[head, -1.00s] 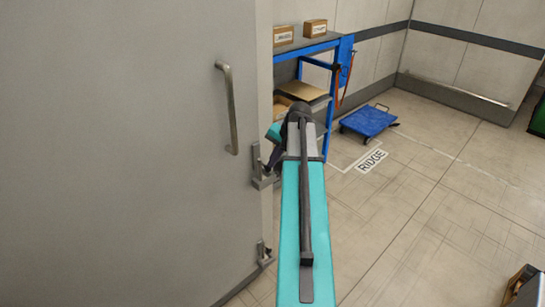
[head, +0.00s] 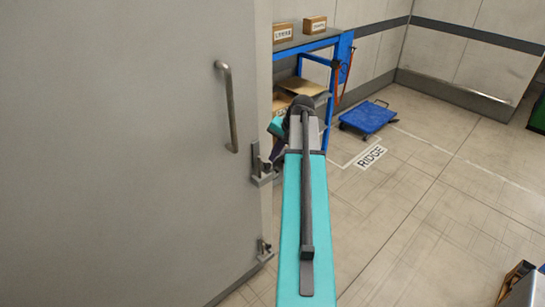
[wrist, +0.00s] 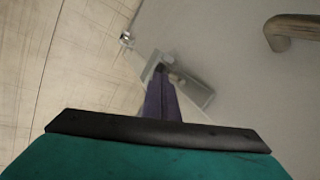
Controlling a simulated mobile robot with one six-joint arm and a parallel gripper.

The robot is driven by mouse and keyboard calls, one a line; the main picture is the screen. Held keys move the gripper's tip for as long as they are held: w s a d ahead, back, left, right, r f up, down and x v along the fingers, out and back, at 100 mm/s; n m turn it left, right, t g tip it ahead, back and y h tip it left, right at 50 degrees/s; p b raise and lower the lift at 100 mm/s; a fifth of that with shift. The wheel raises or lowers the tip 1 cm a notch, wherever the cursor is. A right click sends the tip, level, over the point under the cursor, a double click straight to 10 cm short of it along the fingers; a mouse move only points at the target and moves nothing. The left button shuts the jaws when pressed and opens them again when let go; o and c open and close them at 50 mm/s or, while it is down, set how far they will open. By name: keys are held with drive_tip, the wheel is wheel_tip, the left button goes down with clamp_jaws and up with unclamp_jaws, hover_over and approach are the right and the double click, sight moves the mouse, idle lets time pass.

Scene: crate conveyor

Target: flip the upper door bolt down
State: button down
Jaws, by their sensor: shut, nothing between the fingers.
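The upper door bolt (head: 262,172) is a grey metal piece at the right edge of the large grey door (head: 130,150). Its upright part points up in the head view. In the wrist view the upper bolt (wrist: 197,94) lies just beyond and right of my fingertips. My gripper (wrist: 160,70) has dark purple fingers, shut and empty, with the tips beside or against the bolt; contact cannot be told. In the head view my gripper (head: 277,157) is mostly hidden behind my teal arm.
A lower bolt (head: 264,250) sits further down the door edge; a bar handle (head: 231,108) is above left. A blue shelf (head: 330,62) with boxes stands behind my arm. A blue trolley (head: 368,117) is on the floor; the floor to the right is mostly clear.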

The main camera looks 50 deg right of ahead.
drive_tip(key=b+v, duration=0.2)
drive_tip(key=v, duration=0.9)
drive_tip(key=shift+b, duration=0.35)
drive_tip(key=shift+d+r, duration=0.1)
drive_tip(key=w+a+f+n+g+y+b, duration=0.1)
drive_tip(key=w+a+f+n+g, duration=0.15)
drive_tip(key=a+f, duration=1.35)
drive_tip(key=w+a+f+n+g+y+b, duration=0.1)
drive_tip(key=a+f+n+g, duration=0.25)
drive_tip(key=a+f, duration=1.25)
drive_tip(key=s+a+f+n+g+h, duration=0.15)
drive_tip(key=s+a+f, duration=0.25)
drive_tip(key=f, duration=0.4)
drive_tip(key=s+a+f+n, duration=0.2)
drive_tip(key=s+a+f, duration=0.2)
drive_tip(key=f, duration=0.4)
drive_tip(key=s+a+f+n+g+h, duration=0.1)
drive_tip(key=s+a+f, duration=0.3)
drive_tip(key=s, duration=0.4)
drive_tip(key=s+a+f+n+g+h, duration=0.1)
drive_tip(key=s+a+f+n, duration=0.3)
drive_tip(key=s+f, duration=0.2)
drive_tip(key=shift+s+a+f+g+b, duration=0.2)
drive_tip(key=shift+s+g+b, duration=0.2)
drive_tip(key=shift+s, duration=0.75)
